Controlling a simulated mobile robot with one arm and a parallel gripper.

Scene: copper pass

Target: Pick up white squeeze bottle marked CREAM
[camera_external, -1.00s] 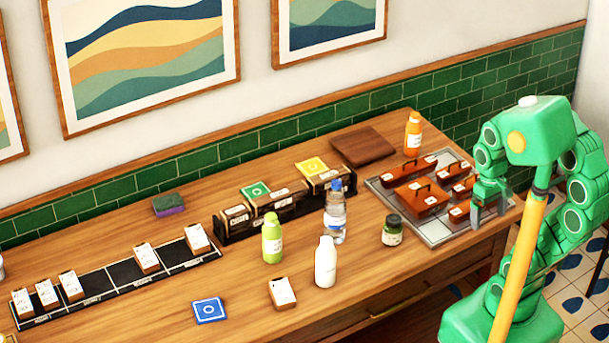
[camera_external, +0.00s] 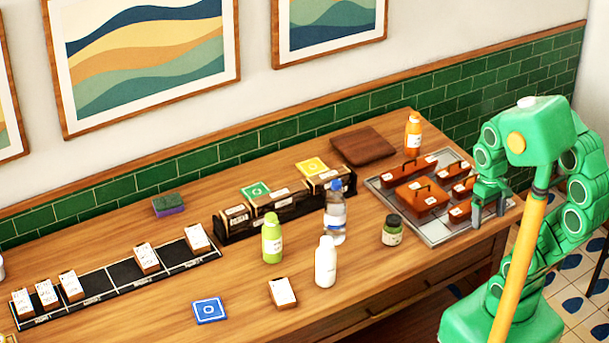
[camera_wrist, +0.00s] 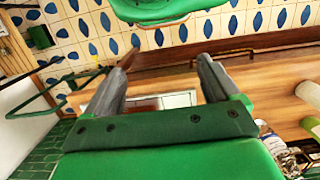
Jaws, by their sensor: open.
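A plain white squeeze bottle (camera_external: 325,262) stands upright near the front edge of the wooden counter, right of the lime green bottle (camera_external: 272,238). Its marking cannot be read from here. My gripper (camera_external: 488,212) is far to its right, over the front right corner of the grey tray. The gripper is open, and nothing shows between its two grey fingers in the wrist view (camera_wrist: 165,70). A pale rounded thing is cut off at the right edge of the wrist view; I cannot tell whether it is the white bottle.
A clear water bottle (camera_external: 335,215) stands behind the white bottle, and a dark green jar (camera_external: 392,231) to its right. A small white-topped box (camera_external: 282,293) and blue coaster (camera_external: 209,311) lie to its left. The tray (camera_external: 440,233) holds several brown handled boxes.

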